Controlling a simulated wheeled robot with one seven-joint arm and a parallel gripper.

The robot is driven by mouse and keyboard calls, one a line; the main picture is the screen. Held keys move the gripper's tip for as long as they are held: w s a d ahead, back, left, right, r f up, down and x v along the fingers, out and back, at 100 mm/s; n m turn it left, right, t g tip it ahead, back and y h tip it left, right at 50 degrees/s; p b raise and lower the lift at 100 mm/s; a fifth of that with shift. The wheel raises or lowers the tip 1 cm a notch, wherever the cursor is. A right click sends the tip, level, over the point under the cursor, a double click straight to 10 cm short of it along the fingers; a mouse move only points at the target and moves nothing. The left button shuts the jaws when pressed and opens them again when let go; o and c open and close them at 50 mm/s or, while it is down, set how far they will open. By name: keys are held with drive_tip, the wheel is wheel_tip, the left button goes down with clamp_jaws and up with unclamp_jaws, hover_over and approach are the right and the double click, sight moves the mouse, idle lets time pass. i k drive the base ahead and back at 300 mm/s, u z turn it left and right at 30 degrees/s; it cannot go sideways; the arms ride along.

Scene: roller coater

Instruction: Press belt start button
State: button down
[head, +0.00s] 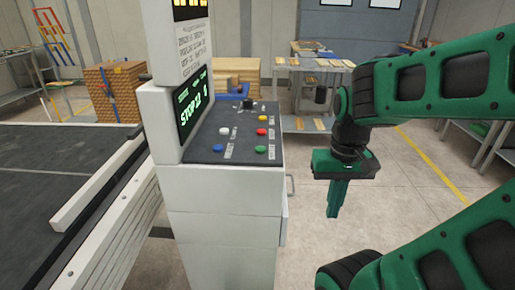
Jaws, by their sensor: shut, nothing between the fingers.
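The control cabinet (222,228) is white and stands in the middle of the head view. My gripper (333,214) is shut and empty, pointing down to the right of the cabinet, apart from the panel.
A screen (189,112) on the cabinet reads "STOP" with more characters. A dark conveyor belt (50,180) with a white side rail lies at left. A cabinet handle (291,186) sticks out at right. A work table (310,68) stands behind. The floor around my gripper is clear.

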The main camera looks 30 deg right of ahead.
sight(259, 149)
drive_tip(key=z, duration=0.2)
drive_tip(key=k, duration=1.45)
drive_tip(key=u, duration=0.75)
drive_tip(key=i, duration=1)
drive_tip(key=z, duration=0.05)
